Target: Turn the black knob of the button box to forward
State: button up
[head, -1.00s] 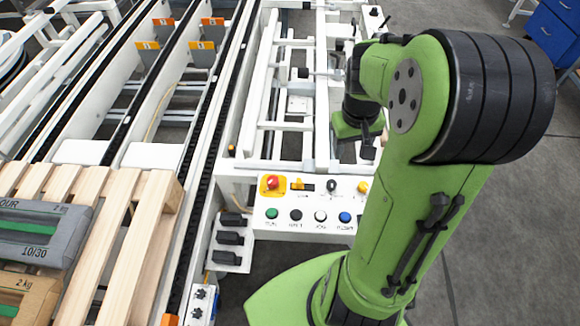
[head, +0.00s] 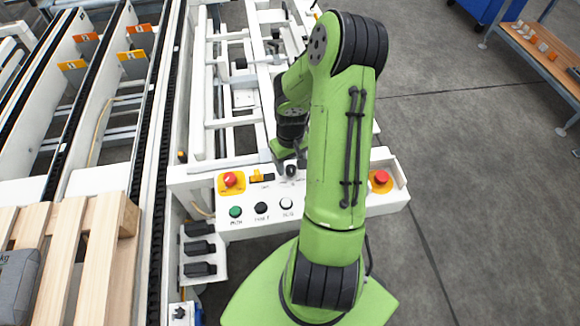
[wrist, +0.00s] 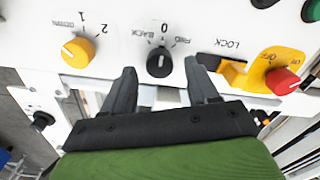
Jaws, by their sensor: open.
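The black knob (wrist: 159,63) sits on the white button box panel (wrist: 115,30), which appears upside down in the wrist view. Its light mark seems to point at the 0 label; small direction words flank the 0. My gripper (wrist: 160,74) is open, with one finger on each side of the knob and visible space between. I cannot tell how deep the fingertips are relative to it. In the head view the knob (head: 291,171) shows just below my gripper (head: 290,163), and my arm covers the panel to its right.
A yellow knob (wrist: 77,50) is beside the black knob in the wrist view. On the other side are a yellow lock switch (wrist: 232,73) and a red rotary switch (wrist: 282,81). A conveyor frame stands behind.

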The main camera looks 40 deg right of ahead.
jog(key=shift+f, duration=0.65)
jog(key=shift+r, duration=0.1)
jog(key=c, duration=1)
jog(key=shift+c, duration=0.2)
jog(key=shift+m, duration=0.4)
jog(key=m, duration=0.3)
jog(key=shift+m, duration=0.3)
jog(key=shift+d+m+b, duration=0.1)
jog(key=shift+m+b, duration=0.25)
jog(key=shift+m, duration=1.85)
